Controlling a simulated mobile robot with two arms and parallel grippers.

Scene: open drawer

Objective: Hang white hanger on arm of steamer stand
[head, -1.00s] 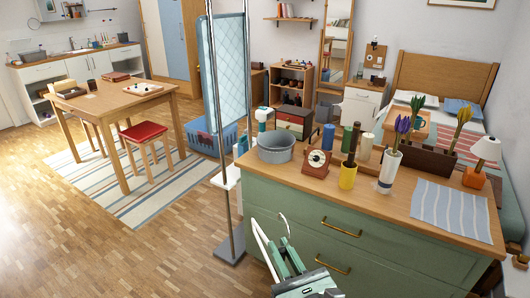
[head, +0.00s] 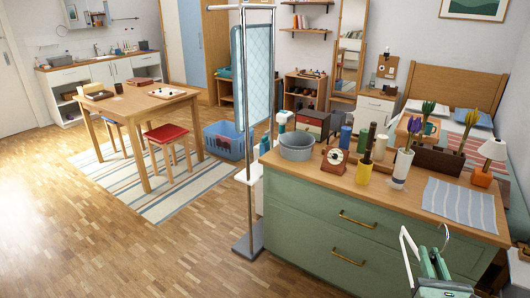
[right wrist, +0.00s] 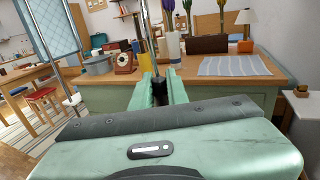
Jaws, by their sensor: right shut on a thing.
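The white hanger (head: 406,248) is in my right gripper (head: 430,260), at the lower right of the head view, in front of the green dresser. Its thin metal hook (head: 446,236) points up. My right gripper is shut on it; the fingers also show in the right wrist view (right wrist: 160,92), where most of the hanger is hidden. The steamer stand (head: 249,170) stands upright left of the dresser, with a bare horizontal arm (head: 258,8) at its top and a quilted blue panel (head: 258,75) beside its pole. The gripper is well right of the stand and lower than its arm. My left gripper is out of view.
The green dresser (head: 345,232) stands between stand and gripper. Its top holds a grey tub (head: 297,148), a red clock (head: 335,160), vases and a striped cloth (head: 459,203). Open wooden floor lies left of the stand, with a table (head: 140,103) and blue basket (head: 224,142) beyond.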

